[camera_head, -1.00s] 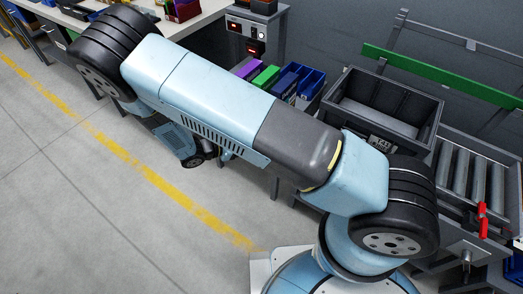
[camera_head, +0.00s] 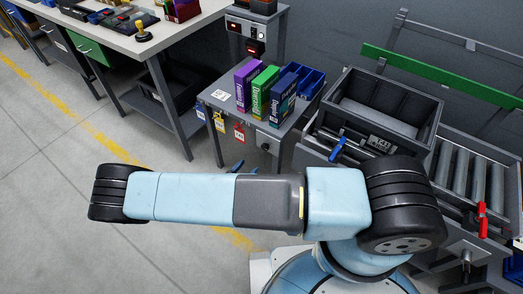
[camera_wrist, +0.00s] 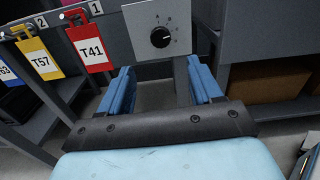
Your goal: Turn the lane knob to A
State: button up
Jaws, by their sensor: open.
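The lane knob (camera_wrist: 160,37) is a round black dial on a light grey plate (camera_wrist: 141,16), with small marks around it too small to read. I cannot tell which letter it points to. In the head view the knob (camera_head: 265,147) is a small dark spot on the front of the small grey table. My gripper (camera_wrist: 160,68) is open and empty, with its two blue fingers pointing toward the plate. The knob appears between and beyond the fingertips, not touched. In the head view only blue tips of my gripper (camera_head: 240,166) show behind my arm.
Red tag T41 (camera_wrist: 90,47) and yellow tag T57 (camera_wrist: 39,58) hang on hooks left of the knob. Books (camera_head: 265,93) and blue bins (camera_head: 306,81) stand on the small table. A dark tote (camera_head: 385,105), a blue lever (camera_head: 338,148) and a red lever (camera_head: 482,220) are at right.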

aim_at(264, 149)
jog(key=x, duration=1.2)
